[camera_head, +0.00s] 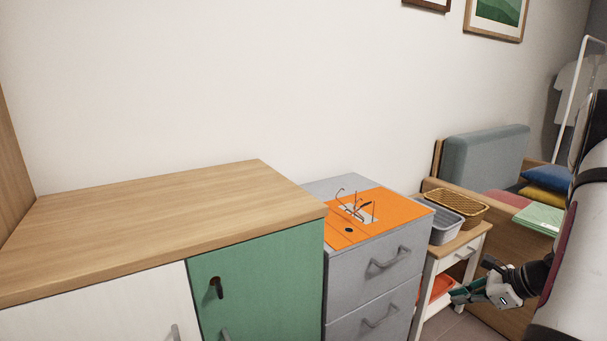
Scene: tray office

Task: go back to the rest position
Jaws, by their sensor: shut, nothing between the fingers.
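My gripper (464,296) is at the lower right of the head view, at the end of my arm, which comes in from the right edge. It is shut and nothing shows between its fingers. It hangs in front of the small side table (462,243), below the height of its top. I cannot tell from this one view how far it is from the table's leg.
A wooden-topped cabinet (170,205) with a green door stands left. A grey drawer unit (345,290) bears an orange mat (400,208) with thin wire-like items. A grey basket (441,226) and a yellow basket (462,205) stand on the side table. A sofa (487,155) is behind.

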